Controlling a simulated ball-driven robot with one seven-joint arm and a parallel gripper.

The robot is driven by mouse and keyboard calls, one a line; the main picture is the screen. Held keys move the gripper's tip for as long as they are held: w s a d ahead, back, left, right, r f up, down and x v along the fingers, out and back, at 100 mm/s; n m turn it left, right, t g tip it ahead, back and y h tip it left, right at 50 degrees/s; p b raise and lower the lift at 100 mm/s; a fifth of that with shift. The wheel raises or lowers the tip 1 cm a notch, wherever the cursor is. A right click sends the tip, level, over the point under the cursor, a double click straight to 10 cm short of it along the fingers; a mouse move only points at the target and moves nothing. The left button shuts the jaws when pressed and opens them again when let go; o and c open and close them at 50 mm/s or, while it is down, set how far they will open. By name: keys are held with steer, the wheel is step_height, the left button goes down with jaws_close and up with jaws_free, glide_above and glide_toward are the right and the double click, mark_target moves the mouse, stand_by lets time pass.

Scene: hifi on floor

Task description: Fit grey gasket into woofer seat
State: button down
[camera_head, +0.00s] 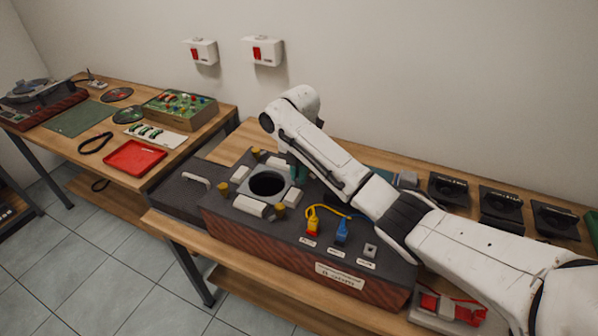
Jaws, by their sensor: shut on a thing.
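The speaker cabinet (310,262) lies on its back on the middle bench, with a dark top and reddish-brown ribbed sides. Its woofer seat (244,187) is a light grey surround around a round dark hole, towards the left of the top. Pale blocks and brass-coloured posts stand around it. My white arm reaches in from the lower right and passes over the cabinet's back right part. I cannot make out a separate grey gasket.
Yellow (313,222) and blue (342,231) connectors lie on the cabinet top. Black speaker units (447,190) stand at the back right. A red and white item (452,306) lies at the front right. The left bench holds a red tray (135,157).

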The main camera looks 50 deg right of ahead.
steer(key=shift+f, duration=0.15)
steer(key=c, duration=1.1)
jaws_free()
steer(key=shift+r+p, duration=1.2)
steer(key=shift+r, duration=4.2)
step_height(320, 180, up, 8)
steer(key=p, duration=0.5)
